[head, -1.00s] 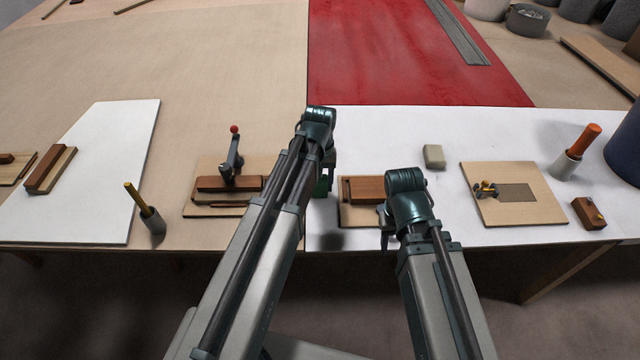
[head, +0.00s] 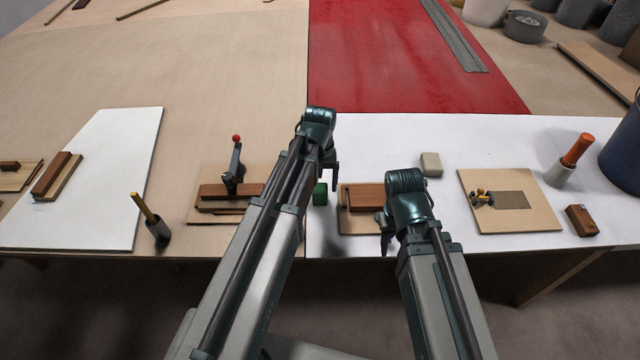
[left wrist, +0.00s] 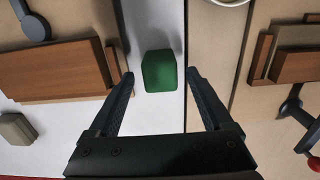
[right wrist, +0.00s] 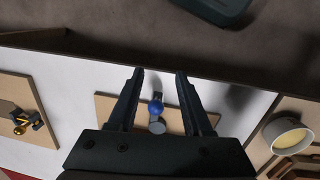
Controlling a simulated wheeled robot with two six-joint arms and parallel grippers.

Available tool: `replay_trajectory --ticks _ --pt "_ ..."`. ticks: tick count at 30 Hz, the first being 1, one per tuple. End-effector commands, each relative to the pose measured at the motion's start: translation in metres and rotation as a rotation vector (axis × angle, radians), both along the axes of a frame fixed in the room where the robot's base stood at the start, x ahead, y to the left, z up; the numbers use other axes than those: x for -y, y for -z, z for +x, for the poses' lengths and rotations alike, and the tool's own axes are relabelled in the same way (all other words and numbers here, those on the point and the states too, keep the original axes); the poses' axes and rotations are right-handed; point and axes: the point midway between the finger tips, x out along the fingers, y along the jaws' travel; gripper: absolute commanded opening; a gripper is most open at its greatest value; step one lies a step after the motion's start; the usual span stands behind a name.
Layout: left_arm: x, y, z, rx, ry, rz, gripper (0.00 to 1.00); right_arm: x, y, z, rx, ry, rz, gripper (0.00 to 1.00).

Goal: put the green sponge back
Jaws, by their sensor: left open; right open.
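The green sponge (head: 320,194) lies on the white sheet near its left edge, between two wooden boards. In the left wrist view, the sponge (left wrist: 160,71) shows between the fingertips of my left gripper (left wrist: 159,76), with visible gaps on both sides. My left gripper (head: 333,176) is open and empty, close to the sponge in the head view. My right gripper (head: 384,222) is open at the front of the board to the right of the sponge. In the right wrist view, a blue knob (right wrist: 157,108) shows between the fingers of my right gripper (right wrist: 160,73), which hold nothing.
A board with a brown block and red-knobbed clamp (head: 235,165) stands left of the sponge. Another brown block (head: 362,196) lies just right of it. The red area (head: 400,70) is mostly clear.

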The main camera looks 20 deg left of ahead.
Motion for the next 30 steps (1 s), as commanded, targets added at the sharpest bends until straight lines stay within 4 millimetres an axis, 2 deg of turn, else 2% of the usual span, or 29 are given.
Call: replay_trajectory --ticks 1,13,18,24,26,30 --pt "0.0 -0.016 0.0 0.0 0.0 0.0 0.84 0.0 -0.016 0.0 0.0 0.0 0.0 0.5" --pt "-0.001 -0.075 0.001 0.0 0.0 0.0 0.84 0.0 -0.075 0.0 0.0 0.0 0.0 0.5" --pt "-0.001 -0.089 0.002 0.0 0.0 0.0 0.84 0.0 -0.089 0.0 0.0 0.0 0.0 0.5" --pt "0.001 -0.09 0.0 0.0 0.006 0.001 0.84 0.0 -0.09 0.0 0.0 0.0 0.0 0.5" --pt "0.009 -0.089 -0.009 -0.003 0.038 0.006 0.84 0.0 -0.089 0.0 0.0 0.0 0.0 0.5" --pt "0.051 -0.089 -0.059 -0.013 0.23 0.035 0.84 0.0 -0.089 0.0 0.0 0.0 0.0 0.5"
